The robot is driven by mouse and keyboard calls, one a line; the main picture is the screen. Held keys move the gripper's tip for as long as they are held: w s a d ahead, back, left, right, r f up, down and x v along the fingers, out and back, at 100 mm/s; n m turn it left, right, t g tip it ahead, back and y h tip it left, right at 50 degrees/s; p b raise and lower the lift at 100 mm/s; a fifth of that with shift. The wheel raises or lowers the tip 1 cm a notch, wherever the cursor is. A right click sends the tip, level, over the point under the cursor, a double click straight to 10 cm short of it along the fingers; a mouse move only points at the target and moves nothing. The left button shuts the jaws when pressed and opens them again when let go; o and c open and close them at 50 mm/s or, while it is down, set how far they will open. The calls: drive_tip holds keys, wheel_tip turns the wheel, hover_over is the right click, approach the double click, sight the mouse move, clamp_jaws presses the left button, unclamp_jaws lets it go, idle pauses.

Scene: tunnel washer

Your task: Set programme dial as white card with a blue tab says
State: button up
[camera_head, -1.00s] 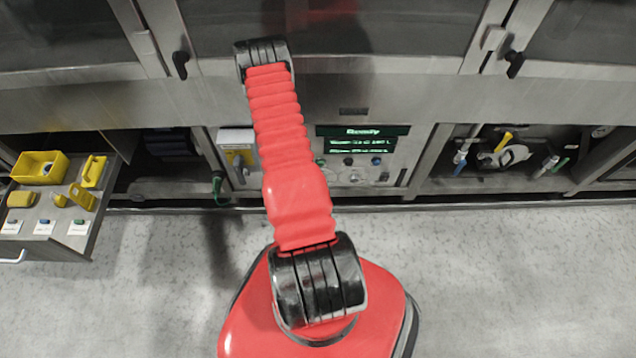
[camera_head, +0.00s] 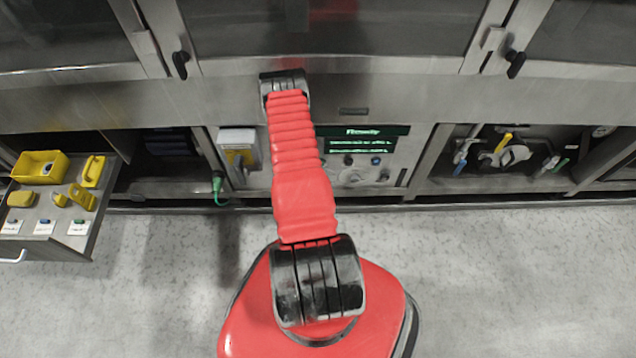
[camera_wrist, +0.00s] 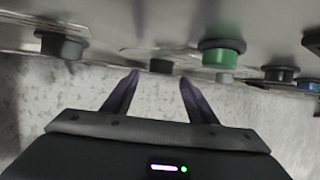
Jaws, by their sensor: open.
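The control panel (camera_head: 392,160) sits low in the machine front, partly hidden by my arm. The dial (camera_head: 355,176) shows on it below the lit display (camera_head: 362,140); its setting is too small to read. A white card with a blue tab (camera_head: 43,228) lies in the open drawer at left; its writing is not legible. My gripper (camera_wrist: 159,80) shows in the wrist view, open and empty, with its fingers pointing at the panel edge. A dark knob (camera_wrist: 160,66) lies just beyond the fingertips. I cannot tell whether it is the dial. My arm hides the gripper in the head view.
The wrist view also shows a green button (camera_wrist: 222,55), a black knob (camera_wrist: 60,46) and a blue button (camera_wrist: 308,85). The open drawer (camera_head: 75,241) juts out at left with yellow parts. Pipes and valves (camera_head: 508,155) fill the right bay. The floor (camera_head: 500,270) is clear.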

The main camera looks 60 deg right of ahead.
drive_tip(key=shift+x, duration=1.9)
drive_tip(key=shift+c, duration=0.4)
drive_tip(key=c, duration=1)
drive_tip(key=shift+s+t+y, duration=0.1)
drive_tip(key=shift+t+y, duration=0.3)
drive_tip(key=shift+t, duration=0.2)
drive_tip(key=o, duration=1.1)
drive_tip(key=shift+r, duration=0.2)
